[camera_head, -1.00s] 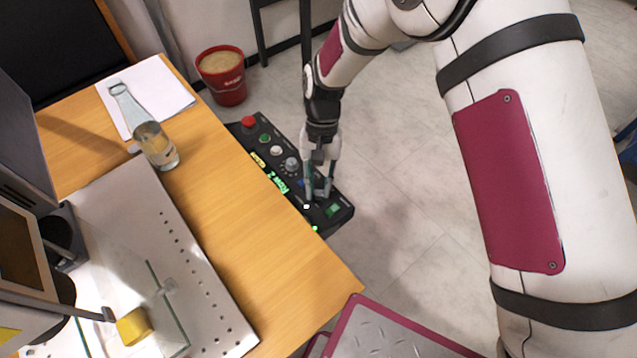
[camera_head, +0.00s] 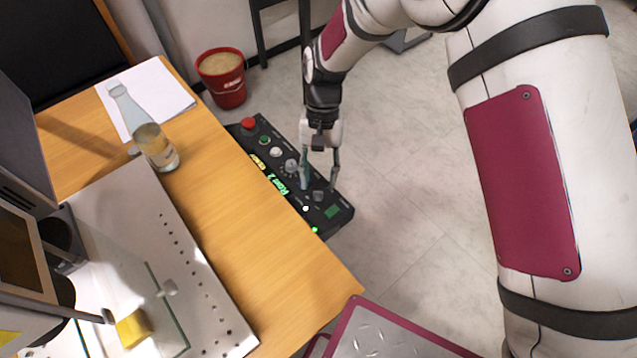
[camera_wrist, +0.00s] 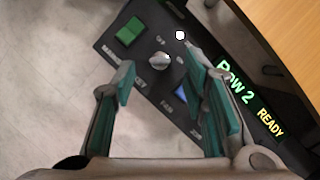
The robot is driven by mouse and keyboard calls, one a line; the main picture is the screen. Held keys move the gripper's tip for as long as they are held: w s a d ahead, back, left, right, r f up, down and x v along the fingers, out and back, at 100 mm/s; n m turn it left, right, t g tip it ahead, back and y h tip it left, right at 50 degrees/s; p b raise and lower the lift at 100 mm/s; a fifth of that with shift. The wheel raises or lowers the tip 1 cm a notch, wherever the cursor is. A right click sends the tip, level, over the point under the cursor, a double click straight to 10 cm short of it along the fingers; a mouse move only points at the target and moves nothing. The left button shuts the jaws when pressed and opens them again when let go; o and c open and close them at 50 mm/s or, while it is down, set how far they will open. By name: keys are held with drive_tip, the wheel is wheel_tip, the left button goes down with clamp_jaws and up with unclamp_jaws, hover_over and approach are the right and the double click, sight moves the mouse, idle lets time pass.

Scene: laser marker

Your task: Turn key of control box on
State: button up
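The black control box (camera_head: 337,222) sits beside the desk edge and carries a row of buttons, knobs and lit displays. The key (camera_wrist: 159,60) shows in the wrist view as a small silver knob with printed labels around it; it also shows in the head view (camera_head: 318,196). My gripper (camera_head: 319,186) is over this end of the box. In the wrist view my gripper (camera_wrist: 158,68) is open, with one finger on each side of the key and visible gaps between. The key's exact angle is hard to tell.
A green button (camera_wrist: 129,31) and a lit white lamp (camera_wrist: 180,35) are close to the key. The desk (camera_head: 215,170) holds a bottle (camera_head: 155,145). A red bucket (camera_head: 224,80) stands behind.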

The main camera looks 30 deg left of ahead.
drive_tip(key=v, duration=0.8)
drive_tip(key=shift+w+r, duration=0.2)
drive_tip(key=shift+r, duration=0.15)
drive_tip(key=shift+a, duration=0.1)
